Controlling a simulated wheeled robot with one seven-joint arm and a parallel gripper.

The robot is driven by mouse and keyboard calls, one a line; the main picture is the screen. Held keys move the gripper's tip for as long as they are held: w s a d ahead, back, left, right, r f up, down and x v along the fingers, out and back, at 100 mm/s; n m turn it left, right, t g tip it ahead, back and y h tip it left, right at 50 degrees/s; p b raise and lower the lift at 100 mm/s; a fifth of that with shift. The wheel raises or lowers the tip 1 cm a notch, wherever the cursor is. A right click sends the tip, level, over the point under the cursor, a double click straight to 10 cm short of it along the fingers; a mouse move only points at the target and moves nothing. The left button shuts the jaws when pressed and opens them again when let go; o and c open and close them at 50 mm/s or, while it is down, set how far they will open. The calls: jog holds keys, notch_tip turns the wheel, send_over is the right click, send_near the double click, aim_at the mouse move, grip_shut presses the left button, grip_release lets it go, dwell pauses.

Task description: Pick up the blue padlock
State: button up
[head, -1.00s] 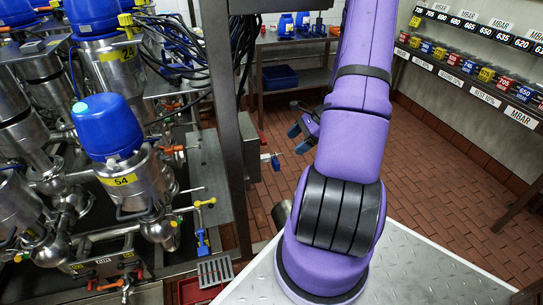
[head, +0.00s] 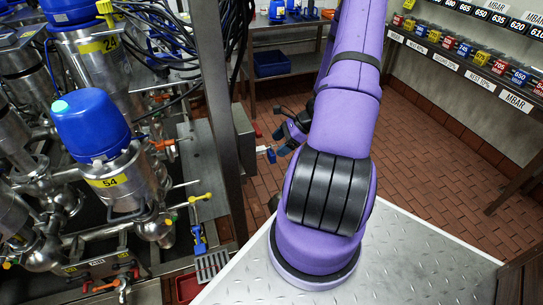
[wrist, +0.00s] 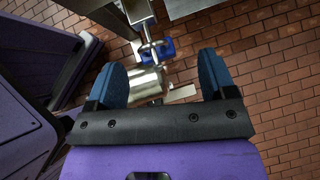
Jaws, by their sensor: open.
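A small blue object (head: 271,156) that looks like the blue padlock hangs at the end of a thin fitting, right of the steel post. In the wrist view the blue padlock (wrist: 157,48) sits on a metal stem, ahead of my gripper and seen between its fingers. Its details are too small to tell. My gripper (wrist: 162,84) is open with two blue fingertips, and nothing is held. In the head view my gripper (head: 281,141) is close to the padlock, partly hidden by my purple arm. A steel cylinder (wrist: 147,84) shows between the fingers in the wrist view.
A steel post (head: 220,120) and a grey box (head: 244,132) stand beside the padlock. Valves with blue caps (head: 90,122) crowd the left. Another blue item (head: 198,240) hangs by a yellow handle. The brick floor (head: 430,150) at the right is open.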

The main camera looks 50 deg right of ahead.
aim_at(271, 152)
jog(key=shift+a+x, duration=0.15)
jog(key=shift+x, duration=0.95)
jog(key=shift+a+x, duration=0.15)
jog(key=shift+x, duration=0.95)
jog(key=shift+s+r, duration=0.1)
jog(key=shift+r, duration=0.1)
jog(key=c, duration=1)
jog(key=shift+c, duration=0.2)
